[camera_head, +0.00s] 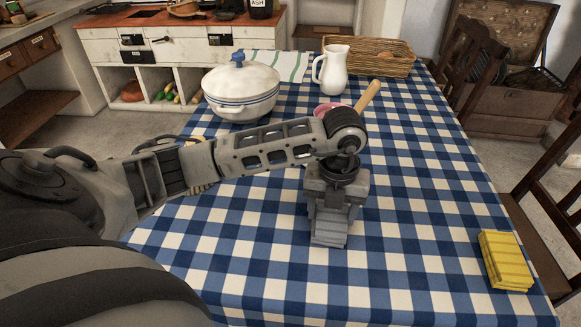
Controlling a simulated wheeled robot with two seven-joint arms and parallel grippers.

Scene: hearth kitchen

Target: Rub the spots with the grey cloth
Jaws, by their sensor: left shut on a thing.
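My left gripper (332,205) points down over the checked tablecloth near the middle of the table. It is shut on a grey folded piece (329,232), which looks like the grey cloth and is partly hidden by the gripper. The cloth is at or just above the tabletop; I cannot tell if it touches. I see no clear spots on the blue and white checks (400,240); my left arm hides part of the table. My right gripper is not in view.
A yellow folded cloth (505,261) lies at the right edge. Behind my arm are a white lidded pot (240,92), a white jug (334,70), a wicker basket (385,64), a partly hidden pink thing (326,107) and a wooden handle (368,94).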

